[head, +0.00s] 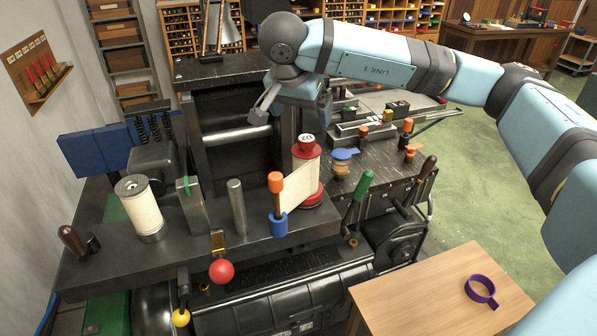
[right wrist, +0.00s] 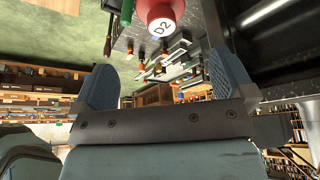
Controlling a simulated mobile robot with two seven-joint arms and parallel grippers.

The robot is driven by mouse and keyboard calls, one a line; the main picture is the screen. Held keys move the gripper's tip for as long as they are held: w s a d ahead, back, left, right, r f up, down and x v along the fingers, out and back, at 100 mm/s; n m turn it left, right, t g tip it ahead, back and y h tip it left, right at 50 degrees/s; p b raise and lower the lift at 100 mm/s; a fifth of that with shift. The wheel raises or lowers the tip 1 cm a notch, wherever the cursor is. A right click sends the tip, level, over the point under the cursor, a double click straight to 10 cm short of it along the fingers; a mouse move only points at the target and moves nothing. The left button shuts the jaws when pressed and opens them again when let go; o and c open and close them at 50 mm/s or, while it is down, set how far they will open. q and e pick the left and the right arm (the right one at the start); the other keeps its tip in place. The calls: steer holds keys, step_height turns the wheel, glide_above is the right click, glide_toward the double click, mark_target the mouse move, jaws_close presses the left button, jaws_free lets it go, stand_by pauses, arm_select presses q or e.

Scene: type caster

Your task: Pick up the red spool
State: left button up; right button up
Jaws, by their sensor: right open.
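The red spool (head: 306,149) stands upright on the dark machine bench near its right end. It has a white D2 label on top, a red top and base, and a cream strip stretching from it towards an orange-topped post. In the right wrist view the red spool (right wrist: 150,10) shows at the top edge, beyond the fingertips and partly cut off. My right gripper (head: 292,108) is open and empty, above and behind the spool, apart from it. Its two spread fingers also show in the right wrist view (right wrist: 158,80). My left gripper is not in view.
An orange-topped post in a blue holder (head: 278,226) stands left of the spool. A cream roll (head: 140,207) and a metal post (head: 237,206) are further left. A green-handled lever (head: 358,200) is to the right.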

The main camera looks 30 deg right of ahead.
mark_target(306, 138)
steer(key=x, duration=0.6)
steer(key=shift+d+f+p, duration=0.1)
steer(key=shift+f+p, duration=0.3)
steer(key=shift+p+x, duration=0.75)
steer(key=shift+x, duration=1.95)
steer(key=shift+w+a, duration=0.1)
steer(key=shift+a, duration=0.15)
steer(key=c, duration=1.4)
steer(key=shift+r, duration=0.1)
